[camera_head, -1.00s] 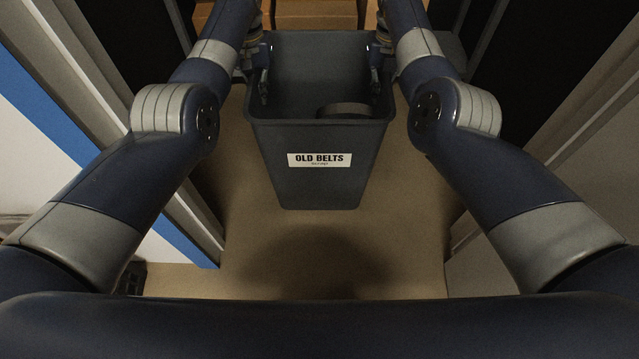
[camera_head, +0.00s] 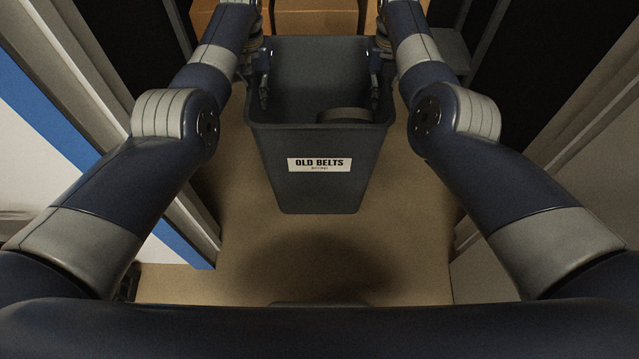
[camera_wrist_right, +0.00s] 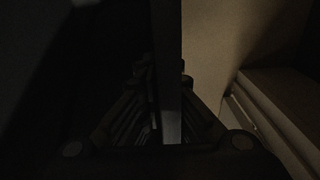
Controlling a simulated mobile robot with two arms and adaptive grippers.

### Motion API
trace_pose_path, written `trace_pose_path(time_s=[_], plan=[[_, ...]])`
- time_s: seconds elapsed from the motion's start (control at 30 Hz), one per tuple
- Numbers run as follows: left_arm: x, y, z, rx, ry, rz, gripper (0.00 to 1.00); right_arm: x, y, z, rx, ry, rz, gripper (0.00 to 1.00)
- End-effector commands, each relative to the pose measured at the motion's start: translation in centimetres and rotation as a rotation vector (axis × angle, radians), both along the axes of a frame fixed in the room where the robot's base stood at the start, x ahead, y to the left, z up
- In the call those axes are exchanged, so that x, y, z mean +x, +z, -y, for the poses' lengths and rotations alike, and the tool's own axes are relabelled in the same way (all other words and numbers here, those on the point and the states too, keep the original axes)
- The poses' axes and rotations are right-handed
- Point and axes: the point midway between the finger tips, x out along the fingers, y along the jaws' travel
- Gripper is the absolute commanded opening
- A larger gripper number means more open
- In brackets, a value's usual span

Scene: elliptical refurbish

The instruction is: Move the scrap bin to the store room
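The scrap bin (camera_head: 300,192) is a dark grey tapered bin with a white label reading "OLD BELTS". It is held upright in front of me in the head view, with a dark ring-shaped belt (camera_head: 343,115) inside. My left gripper (camera_head: 264,92) is at the bin's left wall, one finger showing inside the rim. My right gripper (camera_head: 375,90) is at the right wall in the same way. In the dark right wrist view the right gripper's fingers (camera_wrist_right: 160,115) close on both sides of the bin's wall (camera_wrist_right: 167,60). The left outer finger is hidden.
A door frame or wall edge (camera_head: 190,215) runs close along the left, with a blue-striped white panel (camera_head: 50,110). Another frame edge (camera_head: 560,135) is on the right. Brown boxes or shelving (camera_head: 310,20) show behind the bin. The floor (camera_head: 400,240) below is clear.

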Motion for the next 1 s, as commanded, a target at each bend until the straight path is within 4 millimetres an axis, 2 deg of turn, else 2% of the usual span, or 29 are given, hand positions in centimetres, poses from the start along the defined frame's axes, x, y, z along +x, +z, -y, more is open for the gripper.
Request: trace_pose_path(time_s=[0.1,0.13,0.2,0.57,0.67,0.77,1.0], plan=[[0.3,-0.3,-0.3,0.011,0.002,0.009,0.00,0.3,-0.3,0.4,-0.012,-0.002,0.008,0.00],[0.0,-0.4,-0.3,0.012,0.001,0.001,0.10,0.0,-0.4,0.3,-0.012,-0.001,0.001,0.10],[0.0,-0.4,-0.3,0.011,0.002,0.001,0.25,0.0,-0.4,0.3,-0.010,-0.001,0.001,0.25],[0.0,-0.2,-0.1,0.004,0.000,0.001,0.25,0.0,-0.4,0.1,-0.004,0.000,0.000,0.25],[0.1,0.7,-0.1,0.004,0.000,0.003,0.25,0.0,-0.4,0.1,-0.003,0.000,0.000,0.25],[0.2,2.4,-0.1,0.004,0.000,0.005,0.25,0.0,-0.4,0.1,-0.003,0.000,0.000,0.25],[0.2,7.6,-0.1,0.005,0.000,0.004,0.25,0.0,-0.4,0.0,-0.002,0.000,0.000,0.25]])
